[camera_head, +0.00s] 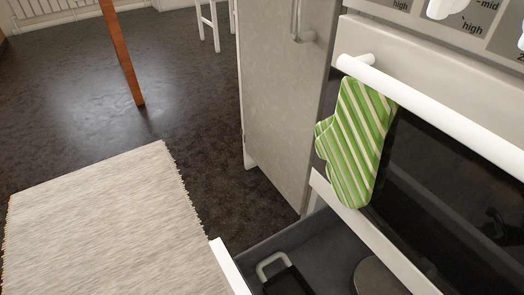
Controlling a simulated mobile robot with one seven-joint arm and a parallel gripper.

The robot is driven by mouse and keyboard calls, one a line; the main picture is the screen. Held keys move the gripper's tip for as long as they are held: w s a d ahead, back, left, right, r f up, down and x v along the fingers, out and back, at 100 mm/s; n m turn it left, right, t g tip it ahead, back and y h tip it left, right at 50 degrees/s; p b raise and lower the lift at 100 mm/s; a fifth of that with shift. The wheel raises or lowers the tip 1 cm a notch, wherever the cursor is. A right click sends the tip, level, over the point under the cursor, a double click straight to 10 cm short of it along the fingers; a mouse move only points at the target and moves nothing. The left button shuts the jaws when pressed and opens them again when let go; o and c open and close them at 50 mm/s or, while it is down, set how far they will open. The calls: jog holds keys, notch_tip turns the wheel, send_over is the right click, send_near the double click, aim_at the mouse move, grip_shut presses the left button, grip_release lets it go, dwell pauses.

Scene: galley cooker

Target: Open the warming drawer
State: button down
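The warming drawer (229,266) is below the oven door at the bottom of the view. It is pulled out: its white front panel stands well away from the cooker, and its dark grey inside is visible from above. A dark item with a grey loop handle (272,264) and part of a round dark item (378,277) lie in it. The lower part of the drawer is cut off by the frame edge. My gripper is not in view, so its place relative to the drawer cannot be told.
The dark-glass oven door (440,195) is shut, with a white bar handle (440,110) and a green striped oven mitt (355,142) hanging from it. A pale cabinet (282,100) stands beside the cooker. A light rug (110,225) lies left of the drawer on clear dark floor.

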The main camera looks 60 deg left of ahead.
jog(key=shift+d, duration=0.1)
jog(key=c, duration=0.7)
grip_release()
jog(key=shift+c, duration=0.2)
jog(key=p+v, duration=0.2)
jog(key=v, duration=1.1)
